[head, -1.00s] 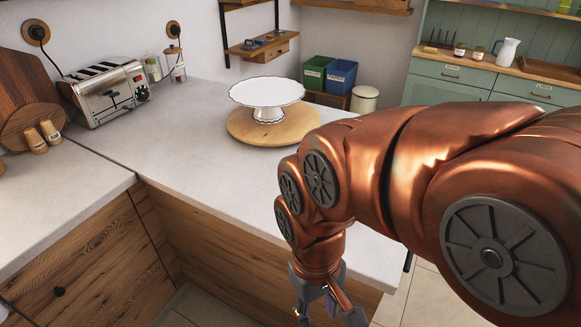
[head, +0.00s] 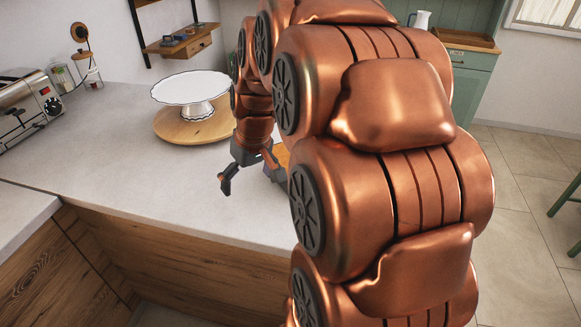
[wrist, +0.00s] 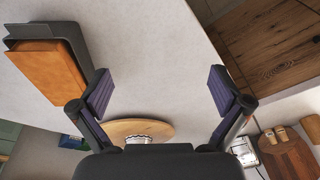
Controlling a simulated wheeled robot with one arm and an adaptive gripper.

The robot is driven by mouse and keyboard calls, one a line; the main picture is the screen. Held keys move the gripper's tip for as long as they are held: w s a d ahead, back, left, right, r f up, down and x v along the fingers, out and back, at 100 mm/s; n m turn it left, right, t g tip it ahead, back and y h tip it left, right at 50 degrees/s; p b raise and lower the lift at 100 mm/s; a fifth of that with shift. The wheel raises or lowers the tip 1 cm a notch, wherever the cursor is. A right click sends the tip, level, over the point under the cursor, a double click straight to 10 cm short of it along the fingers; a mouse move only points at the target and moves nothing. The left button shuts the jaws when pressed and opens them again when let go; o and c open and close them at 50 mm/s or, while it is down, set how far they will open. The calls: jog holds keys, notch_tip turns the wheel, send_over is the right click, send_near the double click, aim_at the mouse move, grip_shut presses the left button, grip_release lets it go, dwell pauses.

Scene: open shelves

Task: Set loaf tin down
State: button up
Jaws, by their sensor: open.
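The loaf tin (wrist: 82,35) shows in the wrist view at the upper left, dark grey with an orange-brown block (wrist: 45,68) in it or against it. It appears to rest on the pale worktop (wrist: 150,50); I cannot tell how its base sits. In the head view my arm hides most of it, and only an orange patch (head: 282,154) shows. My gripper (wrist: 160,92) is open with nothing between its fingers, and the tin lies beside the left finger. In the head view my gripper (head: 252,182) is over the worktop near its right end.
A white cake stand (head: 192,88) stands on a round wooden board (head: 175,127) behind and left of my gripper. A toaster (head: 28,105) stands at the far left. The middle of the worktop is clear. Wooden drawer fronts (head: 180,270) drop below its front edge.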

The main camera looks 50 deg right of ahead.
jog(key=shift+m+t+h, duration=0.8)
jog(key=shift+t, duration=0.1)
jog(key=d, duration=0.6)
jog(key=w+d, duration=0.1)
jog(key=d, duration=1.1)
jog(key=shift+w+d+r, duration=0.2)
jog(key=shift+w+r, duration=0.1)
jog(key=shift+w+d+f, duration=0.2)
jog(key=shift+w+f, duration=0.05)
jog(key=shift+f, duration=0.25)
jog(key=shift+p+x, duration=0.7)
jog(key=shift+x, duration=0.75)
jog(key=shift+s+p+x, duration=0.15)
jog(key=shift+p+x, duration=0.2)
jog(key=shift+x, duration=0.6)
jog(key=shift+s+p+x, duration=0.15)
jog(key=shift+p+x, duration=0.15)
jog(key=shift+x, duration=0.6)
jog(key=shift+a+f, duration=0.15)
jog(key=shift+a, duration=0.05)
jog(key=shift+c, duration=0.2)
jog(key=c, duration=1.5)
jog(key=shift+c, duration=0.2)
